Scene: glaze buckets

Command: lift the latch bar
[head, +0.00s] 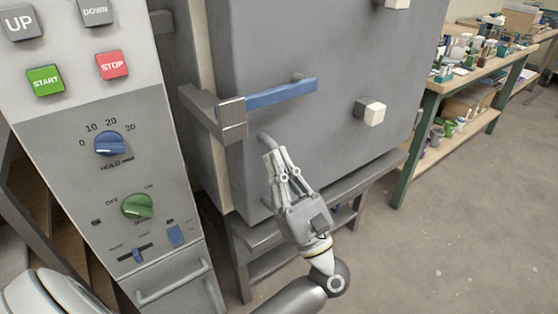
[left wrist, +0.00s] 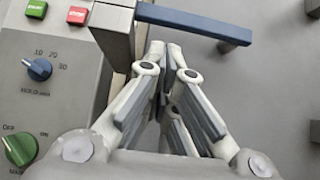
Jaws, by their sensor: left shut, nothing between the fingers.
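The latch bar (head: 282,93) is a blue bar on the front of the grey kiln door, running to the right and slightly up from a grey metal bracket (head: 232,120). It also shows at the top of the left wrist view (left wrist: 192,22). My left gripper (head: 275,153) is shut and empty. Its fingertips are just below the bracket and the left end of the bar in the head view, pointing up. My right gripper is not in view.
A control panel (head: 85,130) with buttons and knobs stands close on the left. A pale square knob (head: 370,111) sticks out of the door on the right. A green-legged workbench (head: 432,92) with many small items stands back right. The floor at right is clear.

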